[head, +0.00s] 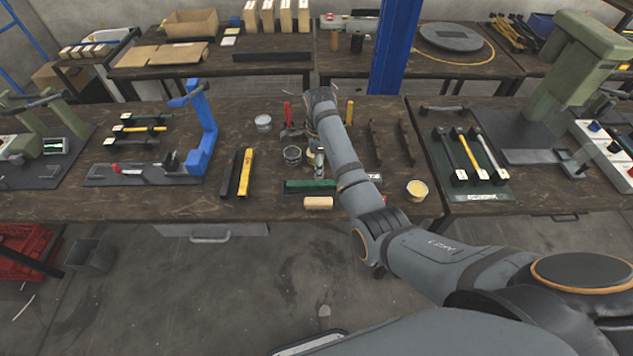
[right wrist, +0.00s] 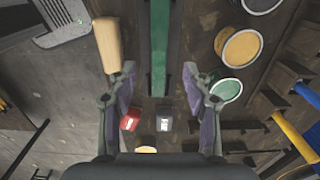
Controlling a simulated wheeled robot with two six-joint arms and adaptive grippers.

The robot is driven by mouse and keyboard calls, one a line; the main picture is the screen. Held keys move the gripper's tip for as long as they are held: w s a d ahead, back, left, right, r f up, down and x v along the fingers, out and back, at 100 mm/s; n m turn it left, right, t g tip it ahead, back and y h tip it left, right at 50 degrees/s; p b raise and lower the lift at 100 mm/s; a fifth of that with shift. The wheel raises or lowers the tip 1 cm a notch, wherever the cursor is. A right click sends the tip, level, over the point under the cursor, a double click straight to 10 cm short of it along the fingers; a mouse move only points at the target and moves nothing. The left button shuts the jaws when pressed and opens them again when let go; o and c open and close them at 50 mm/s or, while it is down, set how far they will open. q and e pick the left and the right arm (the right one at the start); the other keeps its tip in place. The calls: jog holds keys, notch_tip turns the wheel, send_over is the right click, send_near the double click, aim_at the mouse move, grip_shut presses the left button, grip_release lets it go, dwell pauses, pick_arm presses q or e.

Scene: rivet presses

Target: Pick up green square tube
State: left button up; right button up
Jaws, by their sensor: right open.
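The green square tube (head: 308,186) lies flat near the front edge of the middle bench, running left to right. In the right wrist view the tube (right wrist: 159,50) runs up the middle of the picture, along a darker strip. My right gripper (right wrist: 160,68) is open and empty, with one finger on each side of the tube in that view. I cannot tell how far the fingertips are above it. In the head view my right arm reaches over the bench and its gripper is mostly hidden. My left gripper is not in view.
A wooden block (head: 318,203) lies just in front of the tube and shows beside the left finger (right wrist: 108,42). Open cans, one yellow (right wrist: 243,47) and one green (right wrist: 226,90), stand near the right finger. Black (head: 228,175) and yellow (head: 245,172) bars lie left of the tube.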

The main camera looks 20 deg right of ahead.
aim_at(318, 183)
notch_tip(318, 183, down, 2)
jog(key=shift+w+f, duration=0.15)
jog(key=shift+f, duration=0.1)
jog(key=shift+f+p, duration=0.4)
jog(key=shift+f, duration=0.4)
jog(key=f, duration=0.3)
jog(key=shift+s+a, duration=0.15)
jog(key=shift+s, duration=0.05)
jog(key=shift+f, duration=0.45)
pick_arm(q)
jog(key=shift+w+r, duration=0.7)
jog(key=shift+w, duration=0.1)
pick_arm(e)
grip_shut()
